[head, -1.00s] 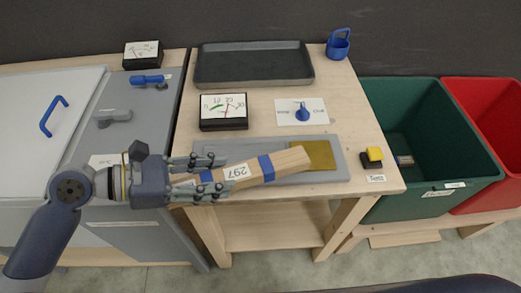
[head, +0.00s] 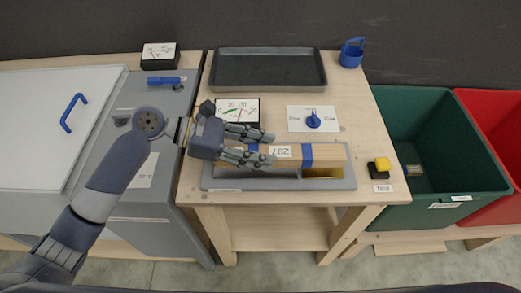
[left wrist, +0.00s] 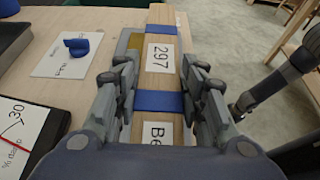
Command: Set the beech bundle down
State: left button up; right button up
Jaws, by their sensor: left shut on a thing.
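The beech bundle (head: 325,154) is a pale wooden block with blue bands and a white "297" label. My left gripper (head: 268,147) is shut on its left part and holds it roughly level, lengthwise over the grey tray (head: 215,181). The bundle also shows between the fingers in the left wrist view (left wrist: 160,73). A yellow pad (head: 322,172) lies in the tray's right part, partly covered by the bundle. I cannot tell whether the bundle's underside touches the tray. My right gripper is not seen.
Behind the tray are a gauge (head: 238,110), a card with a blue knob (head: 313,121) and a dark pan (head: 268,68). A yellow-and-black button (head: 381,167) stands just right. A green bin (head: 440,150) stands beyond the table's right edge.

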pick_arm(q)
jog(key=shift+w+d, duration=0.1)
jog(key=shift+w, duration=0.85)
jog(key=shift+w+f, duration=0.1)
jog(key=shift+f, duration=1.75)
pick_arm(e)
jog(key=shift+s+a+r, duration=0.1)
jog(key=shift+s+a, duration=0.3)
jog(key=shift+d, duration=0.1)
pick_arm(q)
jog(key=o, duration=1.3)
jog(key=shift+f, duration=0.15)
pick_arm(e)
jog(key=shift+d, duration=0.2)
